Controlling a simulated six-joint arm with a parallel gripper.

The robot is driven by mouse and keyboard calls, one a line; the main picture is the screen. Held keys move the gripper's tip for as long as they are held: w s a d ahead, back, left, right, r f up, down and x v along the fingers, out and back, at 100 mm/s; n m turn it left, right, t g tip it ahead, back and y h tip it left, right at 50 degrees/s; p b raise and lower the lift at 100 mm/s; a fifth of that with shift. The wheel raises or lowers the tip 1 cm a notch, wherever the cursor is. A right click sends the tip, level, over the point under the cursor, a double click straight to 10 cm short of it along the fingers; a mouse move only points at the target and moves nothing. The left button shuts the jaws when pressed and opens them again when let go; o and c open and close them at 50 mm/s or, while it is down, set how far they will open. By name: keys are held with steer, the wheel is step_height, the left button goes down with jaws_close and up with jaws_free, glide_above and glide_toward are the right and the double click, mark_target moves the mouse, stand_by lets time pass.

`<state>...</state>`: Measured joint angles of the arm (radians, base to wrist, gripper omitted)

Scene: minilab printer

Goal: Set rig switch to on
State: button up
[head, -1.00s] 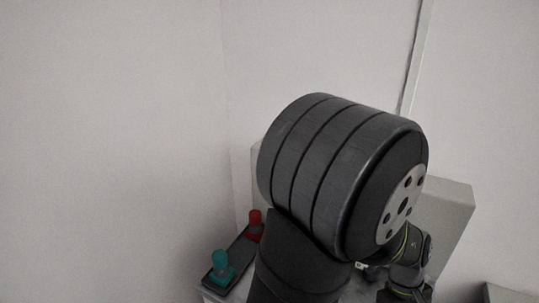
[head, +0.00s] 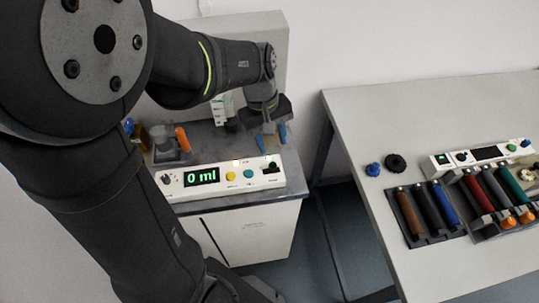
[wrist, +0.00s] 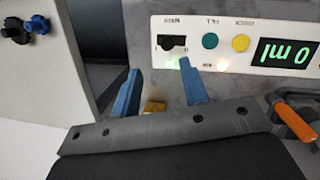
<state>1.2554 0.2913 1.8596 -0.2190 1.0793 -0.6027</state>
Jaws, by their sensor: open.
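A white control panel (head: 220,187) on the grey bench unit shows a green "0 ml" display (head: 202,177). A black switch (head: 270,168) is at its right end; the wrist view shows this switch (wrist: 172,43) beside a teal and a yellow button. The labels are too small to read, and I cannot tell its position. My gripper (head: 271,145) is open and empty, just behind the panel's right end. In the wrist view its blue fingers (wrist: 160,67) are spread, their tips near the switch, seemingly apart from it.
An orange-handled clamp-like part (head: 182,140) stands behind the panel's left side. A knob (head: 167,180) is on the panel's left end. Right, across a gap, a white table (head: 365,120) holds another panel (head: 482,153) and racks of coloured cylinders (head: 432,215).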

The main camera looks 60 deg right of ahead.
mark_target(273, 164)
step_height(273, 164, up, 11)
steer(key=s+a+m+t, duration=0.1)
steer(key=s+m+t, duration=0.1)
steer(key=m, duration=1)
steer(key=f, duration=1.7)
steer(key=shift+w+a+f, duration=0.1)
steer(key=shift+w+a, duration=0.1)
steer(key=shift+w, duration=0.05)
jaws_close()
